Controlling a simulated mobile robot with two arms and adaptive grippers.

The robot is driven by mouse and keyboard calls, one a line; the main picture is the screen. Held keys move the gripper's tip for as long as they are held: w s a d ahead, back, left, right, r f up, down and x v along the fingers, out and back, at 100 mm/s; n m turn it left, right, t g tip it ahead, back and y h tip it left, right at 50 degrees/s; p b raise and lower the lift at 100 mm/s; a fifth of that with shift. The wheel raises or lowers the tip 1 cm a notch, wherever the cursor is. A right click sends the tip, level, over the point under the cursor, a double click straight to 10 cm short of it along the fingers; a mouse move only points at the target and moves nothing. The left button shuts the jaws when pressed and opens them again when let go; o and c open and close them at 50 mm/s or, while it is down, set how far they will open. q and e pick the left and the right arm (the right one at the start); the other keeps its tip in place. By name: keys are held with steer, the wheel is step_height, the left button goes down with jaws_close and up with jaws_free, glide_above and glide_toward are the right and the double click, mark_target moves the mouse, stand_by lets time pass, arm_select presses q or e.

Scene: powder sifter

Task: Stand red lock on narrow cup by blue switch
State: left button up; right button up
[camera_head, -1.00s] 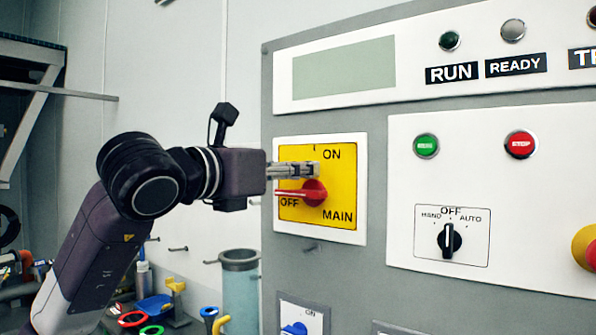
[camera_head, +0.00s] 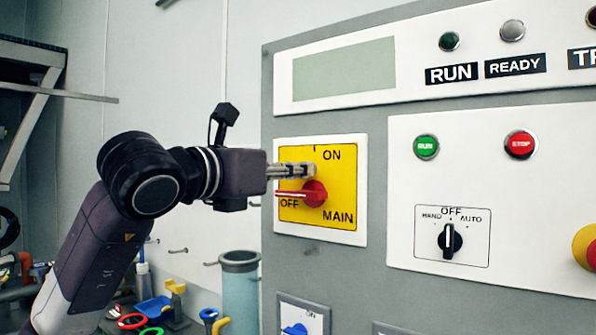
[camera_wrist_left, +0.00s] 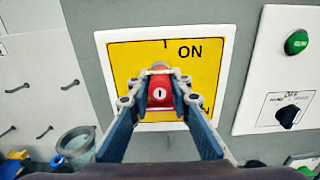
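My left gripper (camera_head: 305,171) is at the yellow main switch plate, at the upper left of its red handle (camera_head: 314,193), which points left toward OFF. In the left wrist view its fingers (camera_wrist_left: 160,90) stand apart on both sides of a red block (camera_wrist_left: 160,92) with a round marked face and a grey arc above. I cannot tell whether this block is the red lock or part of the handle. A narrow teal cup-like cylinder (camera_head: 240,293) with a grey rim stands upright below, left of the blue switch (camera_head: 295,329). My right gripper is out of view.
The grey cabinet carries a white panel (camera_head: 505,190) with buttons and a selector on the right. Wall hooks (camera_head: 178,250) stick out behind the arm. Several coloured tools with red, green and blue rings (camera_head: 132,321) lie at the lower left.

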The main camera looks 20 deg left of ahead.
arm_select(q)
jaws_close()
steer(key=shift+s+f+b, duration=0.15)
steer(key=shift+s+b, duration=0.1)
steer(key=shift+b, duration=0.05)
steer(key=shift+b+v, duration=0.4)
steer(key=shift+v, duration=0.7)
steer(key=shift+a, duration=0.1)
steer(key=b+v, duration=0.1)
steer(key=v, duration=0.2)
steer(key=shift+s, duration=0.15)
